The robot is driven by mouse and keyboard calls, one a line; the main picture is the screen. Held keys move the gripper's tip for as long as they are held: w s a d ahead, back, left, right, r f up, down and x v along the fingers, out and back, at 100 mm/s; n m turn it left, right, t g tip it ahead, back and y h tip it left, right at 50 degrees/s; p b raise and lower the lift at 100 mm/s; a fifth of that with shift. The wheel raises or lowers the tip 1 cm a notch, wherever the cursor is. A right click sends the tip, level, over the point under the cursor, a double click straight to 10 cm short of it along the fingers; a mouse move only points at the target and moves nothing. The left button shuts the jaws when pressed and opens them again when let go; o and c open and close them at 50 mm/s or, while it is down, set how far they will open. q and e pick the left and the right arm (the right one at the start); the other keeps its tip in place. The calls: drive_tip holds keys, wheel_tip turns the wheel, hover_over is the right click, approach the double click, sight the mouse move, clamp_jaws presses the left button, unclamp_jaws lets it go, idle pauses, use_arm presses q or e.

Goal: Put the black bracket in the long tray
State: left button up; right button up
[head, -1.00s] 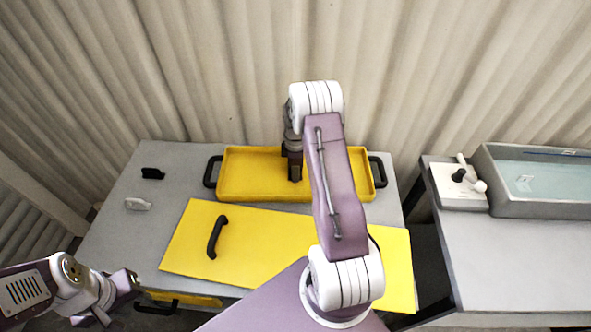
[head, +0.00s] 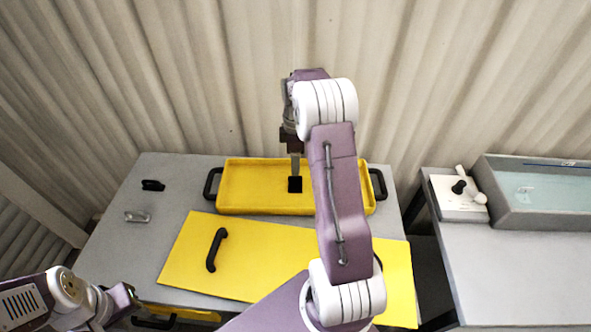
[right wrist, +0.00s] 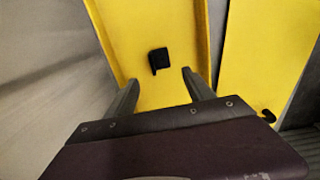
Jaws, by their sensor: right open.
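The long tray (head: 228,205) is yellow with a black handle at each end and stands at the back of the grey table. The black bracket (head: 295,185) lies in the tray; it also shows on the yellow floor in the right wrist view (right wrist: 158,61). My right gripper (head: 296,160) is above the tray, pointing down. In the right wrist view its two fingers (right wrist: 160,84) are apart with nothing gripped, and the bracket lies beyond the tips. My left gripper (head: 128,293) is low at the table's front left; its jaws are too small to read.
A flat yellow lid (head: 260,262) with a black handle (head: 216,250) lies in front of the tray. A small black piece (head: 153,185) and a grey piece (head: 137,217) lie at the left. A water tank (head: 545,190) stands on the right-hand table across a gap.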

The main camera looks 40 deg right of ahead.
drive_tip(key=s+a+m+t, duration=0.1)
drive_tip(key=s+a+m, duration=1)
drive_tip(key=s+a, duration=0.5)
drive_tip(key=a, duration=0.3)
drive_tip(key=shift+s+f, duration=0.15)
drive_tip(key=shift+s, duration=0.15)
drive_tip(key=shift+a, duration=0.2)
